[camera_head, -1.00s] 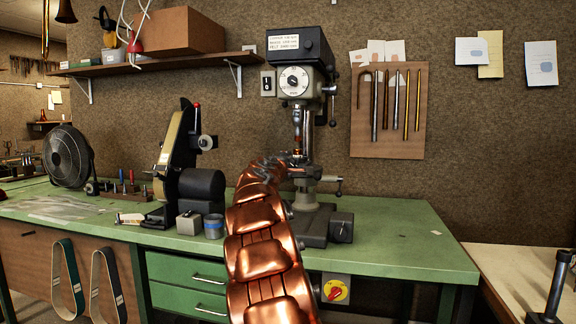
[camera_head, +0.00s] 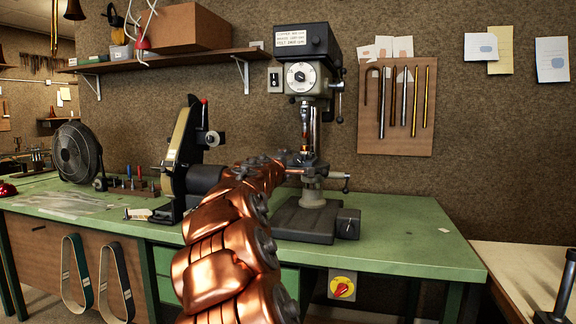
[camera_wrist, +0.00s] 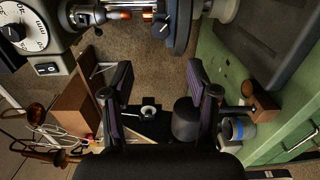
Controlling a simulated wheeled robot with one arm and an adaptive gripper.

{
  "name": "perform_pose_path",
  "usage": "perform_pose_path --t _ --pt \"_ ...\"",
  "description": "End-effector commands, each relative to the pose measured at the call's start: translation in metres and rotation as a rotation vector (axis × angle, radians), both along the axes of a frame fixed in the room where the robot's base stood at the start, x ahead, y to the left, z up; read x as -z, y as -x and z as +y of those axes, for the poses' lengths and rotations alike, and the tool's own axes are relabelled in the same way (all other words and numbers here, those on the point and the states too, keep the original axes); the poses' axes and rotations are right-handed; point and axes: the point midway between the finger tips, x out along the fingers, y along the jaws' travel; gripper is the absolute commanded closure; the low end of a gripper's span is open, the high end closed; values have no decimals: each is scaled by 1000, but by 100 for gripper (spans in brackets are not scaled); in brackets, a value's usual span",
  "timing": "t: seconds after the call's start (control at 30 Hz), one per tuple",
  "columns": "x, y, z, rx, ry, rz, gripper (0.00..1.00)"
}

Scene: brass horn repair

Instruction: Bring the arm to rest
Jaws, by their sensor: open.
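My copper-coloured arm rises from the bottom of the head view and bends right toward the drill press (camera_head: 305,75). My gripper is hard to make out at its end in the head view. In the wrist view my gripper (camera_wrist: 159,88) shows two dark fingers spread wide with nothing between their tips. The belt grinder (camera_wrist: 185,122) lies beyond the fingers there. The drill press (camera_wrist: 35,30) fills the upper left of the wrist view, close to the gripper; I cannot tell the exact gap.
The green bench (camera_head: 405,240) has free room right of the press base. The belt grinder (camera_head: 183,150) and a fan (camera_head: 77,155) stand left of my arm. A shelf (camera_head: 165,62) and tool board (camera_head: 397,105) are on the wall.

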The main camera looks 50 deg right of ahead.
Motion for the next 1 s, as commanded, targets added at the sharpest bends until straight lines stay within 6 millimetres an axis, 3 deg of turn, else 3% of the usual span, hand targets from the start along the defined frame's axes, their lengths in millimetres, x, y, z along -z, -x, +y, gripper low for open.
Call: perform_pose_path --t 0.8,1.0 --pt "1 2 6 1 -3 -1 41" --pt "17 12 26 35 -88 -55 41"
